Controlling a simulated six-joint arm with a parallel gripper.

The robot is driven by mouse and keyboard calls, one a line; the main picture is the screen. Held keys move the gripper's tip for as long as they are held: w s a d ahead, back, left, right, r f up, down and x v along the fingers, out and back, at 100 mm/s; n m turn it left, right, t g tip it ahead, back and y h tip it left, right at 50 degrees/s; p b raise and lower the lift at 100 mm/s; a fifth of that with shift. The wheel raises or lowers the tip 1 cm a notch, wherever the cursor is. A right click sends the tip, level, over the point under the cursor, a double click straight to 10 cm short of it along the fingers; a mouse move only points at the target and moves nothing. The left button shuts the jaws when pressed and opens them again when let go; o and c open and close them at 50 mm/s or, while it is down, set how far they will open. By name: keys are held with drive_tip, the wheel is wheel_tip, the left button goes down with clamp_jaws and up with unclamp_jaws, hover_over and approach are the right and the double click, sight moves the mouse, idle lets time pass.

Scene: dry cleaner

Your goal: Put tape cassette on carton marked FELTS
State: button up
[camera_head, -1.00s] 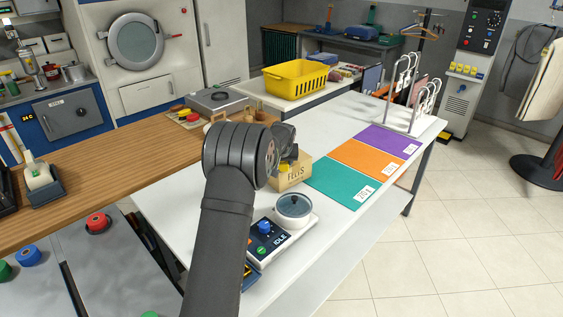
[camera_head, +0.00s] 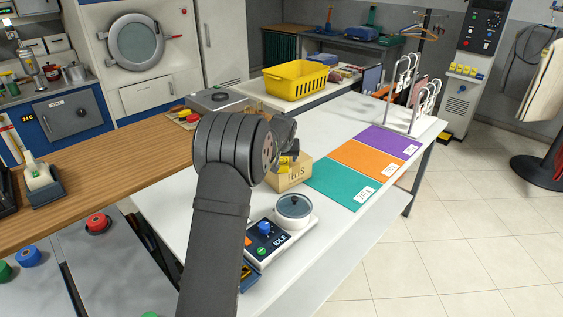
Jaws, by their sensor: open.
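The tan carton marked FELTS (camera_head: 291,178) stands on the white table, just behind the round-lidded pot. A small yellow thing (camera_head: 284,163) shows at its top, partly covered by my wrist; I cannot tell whether it is the tape cassette. No other thing in view can be surely named as the cassette. My gripper (camera_head: 289,148) is by the carton's top, dark and mostly hidden by my own arm. It is open, and I see nothing held in it. Whether it touches the carton or the yellow thing is hidden.
A control box marked IDLE (camera_head: 267,240) and a lidded pot (camera_head: 294,208) stand in front of the carton. Green (camera_head: 343,183), orange (camera_head: 368,159) and purple (camera_head: 391,140) mats lie to the right. A yellow basket (camera_head: 296,79) and white racks (camera_head: 413,95) stand farther back.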

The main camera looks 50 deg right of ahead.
sight(282, 161)
drive_tip(key=v, duration=0.8)
drive_tip(key=shift+f, duration=0.1)
drive_tip(key=x, duration=1.2)
drive_tip(key=shift+w+d+r, duration=0.1)
drive_tip(key=shift+r, duration=1.35)
drive_tip(key=shift+f, duration=0.1)
